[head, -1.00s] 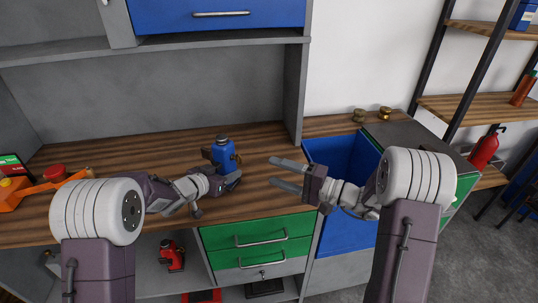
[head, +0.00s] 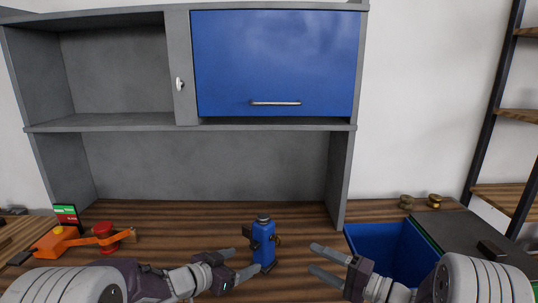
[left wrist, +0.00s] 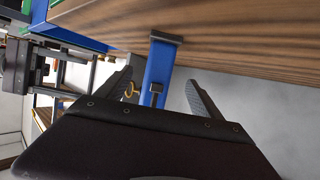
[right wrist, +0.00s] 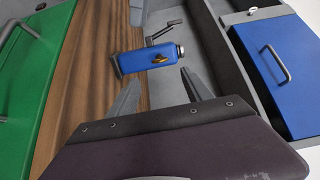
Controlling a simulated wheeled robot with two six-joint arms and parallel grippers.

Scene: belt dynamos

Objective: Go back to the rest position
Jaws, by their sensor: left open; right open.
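A blue dynamo (head: 263,243) with a dark cap and a small brass-coloured part on its side stands upright on the wooden worktop (head: 180,222). My left gripper (head: 242,262) is open and empty just left of the dynamo, its fingers pointing toward it. In the left wrist view the dynamo (left wrist: 158,66) appears beyond and between the two spread fingers. My right gripper (head: 312,257) is open and empty to the right of the dynamo, apart from it. The dynamo also shows ahead of the fingers in the right wrist view (right wrist: 145,60).
A grey shelf unit with a blue cupboard door (head: 276,60) stands behind the worktop. An orange device (head: 60,242) with a red knob sits at left. An open blue bin (head: 385,245) is at right, with two small brass-coloured parts (head: 406,202) behind it.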

